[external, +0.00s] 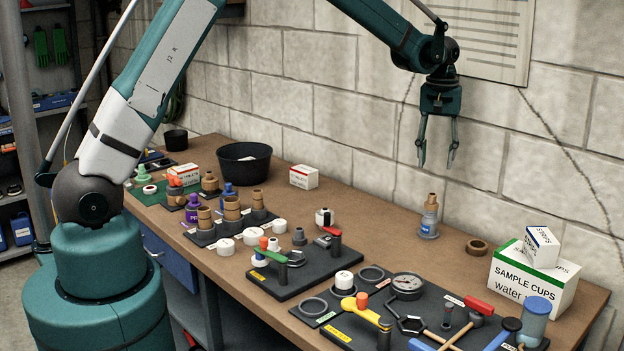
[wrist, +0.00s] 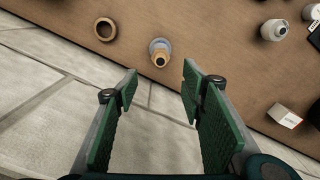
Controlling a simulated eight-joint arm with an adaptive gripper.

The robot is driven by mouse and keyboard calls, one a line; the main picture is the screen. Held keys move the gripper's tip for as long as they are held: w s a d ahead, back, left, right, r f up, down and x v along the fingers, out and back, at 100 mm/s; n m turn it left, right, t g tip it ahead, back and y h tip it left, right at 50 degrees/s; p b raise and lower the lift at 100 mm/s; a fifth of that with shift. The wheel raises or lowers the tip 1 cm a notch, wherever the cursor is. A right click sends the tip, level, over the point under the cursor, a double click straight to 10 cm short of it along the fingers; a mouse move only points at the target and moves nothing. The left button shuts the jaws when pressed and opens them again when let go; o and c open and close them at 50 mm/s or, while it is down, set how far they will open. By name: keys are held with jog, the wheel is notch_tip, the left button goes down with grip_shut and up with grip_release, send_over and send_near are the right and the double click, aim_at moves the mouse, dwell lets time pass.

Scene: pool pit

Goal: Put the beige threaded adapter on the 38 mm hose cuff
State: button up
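My gripper (external: 436,163) is open and empty, fingers pointing down, above the back right of the bench. It also shows in the wrist view (wrist: 160,88), with its green pads well apart. A clear bottle-like piece with a tan stepped top (external: 431,206) stands upright below it, apart from the fingers. In the wrist view this piece (wrist: 160,57) lies just beyond the fingertips. Several tan fittings (external: 231,208) stand on a dark rack at the left middle. I cannot tell for sure which tan piece is the beige threaded adapter, or which piece is the 38 mm hose cuff.
A brown ring (external: 477,247) and a sample cups box (external: 532,282) sit to the right. A dark board (external: 310,272) with valves and a tool mat (external: 330,303) fill the front. A black bowl (external: 244,164) stands at the back left. The block wall (external: 520,130) is close behind.

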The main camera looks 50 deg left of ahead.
jog(key=s+a+r+m+t, duration=0.15)
jog(key=s+a+r, duration=0.35)
jog(key=s+r, duration=0.55)
jog(key=s+a+r+m+t, duration=0.15)
jog(key=s+a+r, duration=0.25)
jog(key=s+r, duration=0.65)
jog(key=s+a+f+m+t, duration=0.1)
jog(key=s+a+f+t, duration=0.1)
jog(key=s, duration=1.2)
jog(key=s+a+f+m+t, duration=0.1)
jog(key=s+a+f+t, duration=0.1)
jog(key=s, duration=1.2)
jog(key=shift+s+a+f, duration=0.25)
jog(key=shift+a+f, duration=0.45)
jog(key=shift+a, duration=0.3)
notch_tip(320, 180, down, 11)
jog(key=b, duration=1)
jog(key=shift+r, duration=0.2)
